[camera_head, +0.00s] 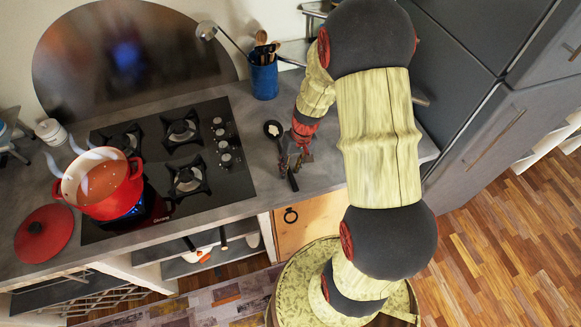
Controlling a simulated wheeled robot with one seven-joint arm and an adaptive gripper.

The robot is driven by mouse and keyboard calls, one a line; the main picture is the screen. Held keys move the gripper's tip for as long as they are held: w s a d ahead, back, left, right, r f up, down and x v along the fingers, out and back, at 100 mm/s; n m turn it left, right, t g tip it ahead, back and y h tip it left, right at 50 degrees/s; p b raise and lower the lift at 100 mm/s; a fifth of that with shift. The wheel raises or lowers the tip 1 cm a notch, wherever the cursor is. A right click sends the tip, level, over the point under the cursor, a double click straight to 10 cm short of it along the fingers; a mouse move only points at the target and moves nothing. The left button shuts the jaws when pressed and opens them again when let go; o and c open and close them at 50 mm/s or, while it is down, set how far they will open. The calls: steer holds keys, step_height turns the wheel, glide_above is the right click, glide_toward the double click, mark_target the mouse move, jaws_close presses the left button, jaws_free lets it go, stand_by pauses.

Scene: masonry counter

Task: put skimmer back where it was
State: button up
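A dark long-handled utensil, which looks like the skimmer (273,130), is at the counter beside the stove, its round head toward the back and its handle running toward the front edge. My gripper (293,160) is low over the middle of that handle. The fingers are small and dark against it, so I cannot tell whether they are closed on it or whether the utensil touches the counter. A blue utensil holder (265,82) stands behind, with several wooden-looking utensils upright in it. A silver ladle-like utensil (207,31) extends up and left behind the holder.
A red pot (104,186) of orange-red liquid steams on the lit front-left burner of the black gas hob (228,193). Its red lid (43,233) lies left on the counter. A grey fridge (485,130) stands right of my arm. Counter between hob and gripper is mostly clear.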

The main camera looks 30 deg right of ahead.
steer(key=s+a+r+n+t+h+p, duration=0.1)
steer(key=a+r, duration=0.2)
steer(key=r, duration=0.8)
steer(key=s+a+r+n+t, duration=0.1)
steer(key=s+a+r, duration=0.15)
steer(key=r, duration=0.85)
steer(key=s+a+r+t, duration=0.1)
steer(key=s+a+r, duration=0.2)
steer(key=s+r, duration=0.2)
steer(key=s+a+r+n+t+h, duration=0.1)
steer(key=s+a+r, duration=0.3)
steer(key=r, duration=0.4)
steer(key=shift+s+a+t, duration=0.25)
steer(key=shift+s+t, duration=0.25)
steer(key=shift+s, duration=0.35)
